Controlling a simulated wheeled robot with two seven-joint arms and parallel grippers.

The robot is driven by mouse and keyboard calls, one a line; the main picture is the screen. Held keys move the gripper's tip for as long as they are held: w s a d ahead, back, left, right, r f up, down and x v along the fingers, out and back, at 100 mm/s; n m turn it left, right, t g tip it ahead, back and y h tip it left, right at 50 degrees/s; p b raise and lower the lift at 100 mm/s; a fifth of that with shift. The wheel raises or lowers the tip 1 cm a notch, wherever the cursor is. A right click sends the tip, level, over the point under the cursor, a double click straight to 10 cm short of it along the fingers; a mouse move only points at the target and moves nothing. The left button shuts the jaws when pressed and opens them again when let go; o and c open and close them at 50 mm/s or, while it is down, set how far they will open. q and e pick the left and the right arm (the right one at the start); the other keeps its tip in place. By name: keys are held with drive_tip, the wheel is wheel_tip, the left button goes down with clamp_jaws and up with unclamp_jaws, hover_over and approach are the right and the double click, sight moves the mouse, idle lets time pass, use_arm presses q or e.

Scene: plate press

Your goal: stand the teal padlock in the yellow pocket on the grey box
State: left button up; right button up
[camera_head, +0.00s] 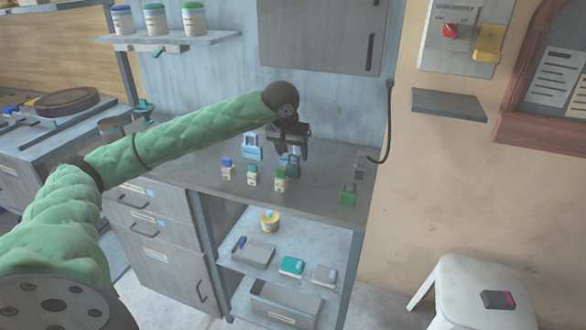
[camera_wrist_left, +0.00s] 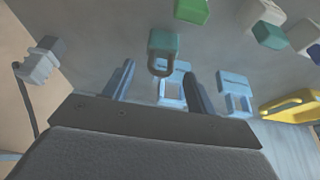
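The teal padlock (camera_head: 291,160) stands on the grey counter below my left gripper (camera_head: 289,147). In the left wrist view the teal padlock (camera_wrist_left: 164,42) has its darker shackle near the gap between the fingertips of my left gripper (camera_wrist_left: 161,72). These fingers are apart, and no grip on the padlock shows. The grey box (camera_head: 457,38) is on the wall at upper right, with a red switch. Its yellow pocket (camera_head: 488,44) sticks out at its right side and looks empty. My right gripper is not in view.
Light-blue padlocks (camera_wrist_left: 172,90) stand behind the teal one. Several small capped blocks (camera_head: 280,180) stand in front. A yellow object (camera_wrist_left: 292,106) lies at the right in the wrist view. A green block (camera_head: 347,194) and dark cable (camera_head: 389,125) are at the counter's right. A grey shelf (camera_head: 448,104) sits below the box.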

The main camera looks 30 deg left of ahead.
use_arm(q)
clamp_jaws()
drive_tip(key=shift+r, duration=0.1)
